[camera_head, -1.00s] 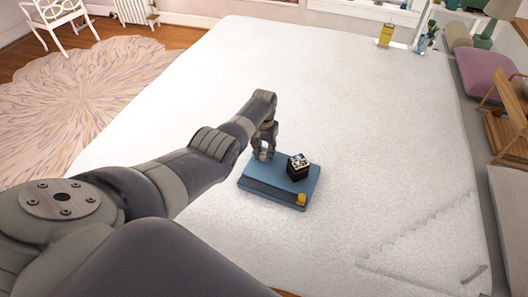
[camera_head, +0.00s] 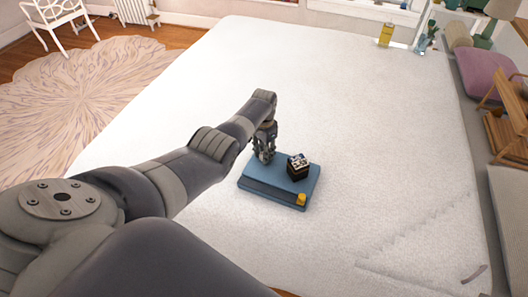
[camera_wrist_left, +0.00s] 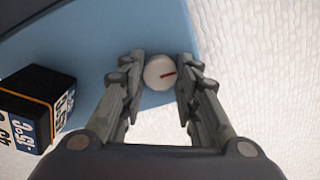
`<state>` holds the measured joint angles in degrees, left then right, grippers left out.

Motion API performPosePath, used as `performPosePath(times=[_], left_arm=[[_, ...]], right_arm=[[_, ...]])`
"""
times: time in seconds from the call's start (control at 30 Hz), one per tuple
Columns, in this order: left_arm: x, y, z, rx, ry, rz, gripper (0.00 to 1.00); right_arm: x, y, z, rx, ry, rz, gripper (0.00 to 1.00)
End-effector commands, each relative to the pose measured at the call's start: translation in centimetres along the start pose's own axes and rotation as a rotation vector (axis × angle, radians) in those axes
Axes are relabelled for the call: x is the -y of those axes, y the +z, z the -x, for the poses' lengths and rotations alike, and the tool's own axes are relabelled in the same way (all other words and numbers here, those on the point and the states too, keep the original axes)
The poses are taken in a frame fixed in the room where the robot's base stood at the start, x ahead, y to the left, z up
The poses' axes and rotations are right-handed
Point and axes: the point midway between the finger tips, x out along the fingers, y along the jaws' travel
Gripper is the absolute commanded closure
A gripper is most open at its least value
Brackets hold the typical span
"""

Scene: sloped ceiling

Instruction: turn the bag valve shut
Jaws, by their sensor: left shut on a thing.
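A flat blue bag (camera_head: 282,184) lies on the white bed. The bag's valve (camera_wrist_left: 157,76) is a round whitish knob with a red line, near the bag's edge in the left wrist view. The red line points right and slightly up there. My left gripper (camera_head: 264,158) reaches down to the bag's far left corner. Its fingers are shut on the valve, one on each side. In the head view the gripper hides the valve. My right gripper is not in view.
A black box (camera_head: 298,172) with white lettering stands on the bag beside my left gripper; it also shows in the left wrist view (camera_wrist_left: 36,105). A small yellow thing (camera_head: 301,200) sits at the bag's near right corner. The surrounding bed (camera_head: 390,150) is mostly clear.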

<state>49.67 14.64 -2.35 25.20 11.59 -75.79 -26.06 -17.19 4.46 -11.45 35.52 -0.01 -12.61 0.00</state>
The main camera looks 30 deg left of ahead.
Motion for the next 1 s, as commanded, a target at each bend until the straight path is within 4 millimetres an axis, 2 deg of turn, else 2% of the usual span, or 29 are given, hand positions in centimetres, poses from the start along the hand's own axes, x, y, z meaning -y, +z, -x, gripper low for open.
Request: performPosePath(times=[0.17, 0.2, 0.27, 0.67, 0.87, 1.0], left_arm=[[-0.1, 0.2, -0.2, 0.005, 0.002, 0.000, 0.94], [-0.1, 0.2, -0.2, 0.005, 0.002, 0.000, 0.64], [-0.1, 0.2, -0.2, 0.005, 0.002, 0.000, 0.50], [0.0, 0.0, 0.1, 0.000, 0.000, 0.001, 0.49], [0.0, -0.1, 1.4, -0.002, 0.000, 0.001, 0.49], [0.0, 0.0, 3.1, -0.002, -0.001, 0.001, 0.49]], right_arm=[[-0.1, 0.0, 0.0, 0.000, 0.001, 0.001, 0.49], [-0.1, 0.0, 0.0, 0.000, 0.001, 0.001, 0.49], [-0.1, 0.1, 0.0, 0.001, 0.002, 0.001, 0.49], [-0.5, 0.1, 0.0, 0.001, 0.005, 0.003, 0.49], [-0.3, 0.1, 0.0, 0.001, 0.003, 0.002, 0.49], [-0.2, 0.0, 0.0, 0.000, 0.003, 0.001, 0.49]])
